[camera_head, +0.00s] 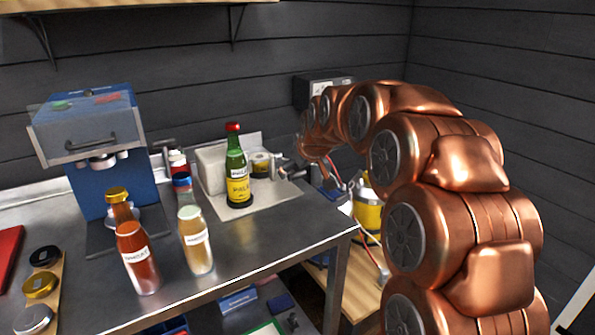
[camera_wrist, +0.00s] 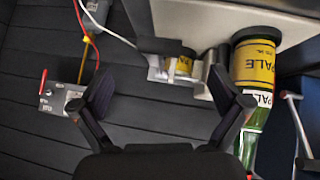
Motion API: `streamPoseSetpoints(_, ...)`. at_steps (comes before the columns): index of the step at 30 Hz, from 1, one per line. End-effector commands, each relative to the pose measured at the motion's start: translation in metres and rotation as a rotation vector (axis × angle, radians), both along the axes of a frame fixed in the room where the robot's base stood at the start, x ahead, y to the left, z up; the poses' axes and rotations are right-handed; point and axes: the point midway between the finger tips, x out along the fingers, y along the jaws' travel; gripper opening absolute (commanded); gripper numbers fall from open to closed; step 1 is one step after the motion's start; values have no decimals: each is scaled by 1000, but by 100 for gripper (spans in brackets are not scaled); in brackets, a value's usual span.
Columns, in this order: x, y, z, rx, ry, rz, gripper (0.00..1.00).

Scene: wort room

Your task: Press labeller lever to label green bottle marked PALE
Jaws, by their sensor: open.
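The green bottle (camera_head: 237,160) with a red cap stands upright on the labeller's pale base plate (camera_head: 272,196). It carries a yellow PALE label and a small white PALE tag above it. The bottle (camera_wrist: 254,70) also shows at the right of the wrist view, its cap end cut off. The labeller has a pale block (camera_head: 211,168) behind the bottle and a yellow label roll (camera_head: 260,161). A grey cylindrical part (camera_wrist: 212,74), possibly the lever's end, lies beside the bottle near my right finger. My gripper (camera_wrist: 162,78) is open and empty; contact with that part cannot be told.
A blue capping machine (camera_head: 98,165) stands at the left. An orange bottle (camera_head: 136,257) and a pale amber bottle (camera_head: 195,240) stand near the bench's front edge. Several caps lie on a wooden strip (camera_head: 55,300). A yellow canister (camera_head: 368,212) is below, right of the bench.

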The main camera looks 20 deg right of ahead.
Motion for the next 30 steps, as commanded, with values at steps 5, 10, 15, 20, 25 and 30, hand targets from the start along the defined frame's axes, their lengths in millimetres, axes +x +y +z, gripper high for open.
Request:
streamPoseSetpoints(5, -19, 1, 22, -1, -4, -1, 99)
streamPoseSetpoints(10, -32, 2, 36, 0, -1, -1, 99)
streamPoseSetpoints(15, -35, 3, 38, 1, 0, -1, 99)
streamPoseSetpoints(20, -35, 3, 38, 1, 0, -1, 99)
streamPoseSetpoints(25, -44, 10, 33, 9, 22, 2, 81)
streamPoseSetpoints(30, -97, 44, 6, 53, 146, 5, 64)
